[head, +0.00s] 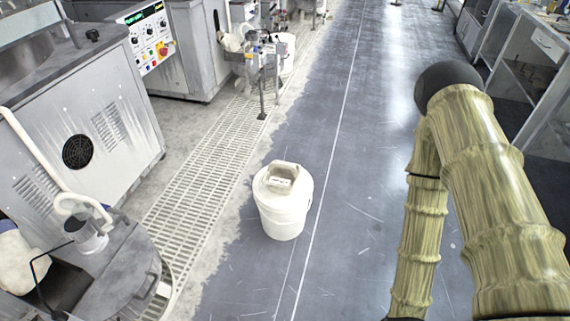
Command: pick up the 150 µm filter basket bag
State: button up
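I cannot make out a 150 µm label anywhere, so I cannot tell which thing is the 150 µm filter basket bag. A pale, rounded, bag-like thing (15,262) lies at the lower left, partly cut off by the picture edge. Another pale, bag-like shape (231,42) is by the equipment stand at the upper middle, small and unclear. My arm, bent and yellow-brown, fills the right side. My gripper is out of view.
A white lidded bucket (284,212) stands on the floor at centre. A grated drain (195,185) runs along the grey machines (75,125) at left. A metal stand (262,75) is further back. Benches (530,60) line the far right. The dark floor beyond the bucket is clear.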

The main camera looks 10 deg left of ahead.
aim_at(280, 177)
jog(key=i, duration=0.9)
jog(key=u, duration=1.3)
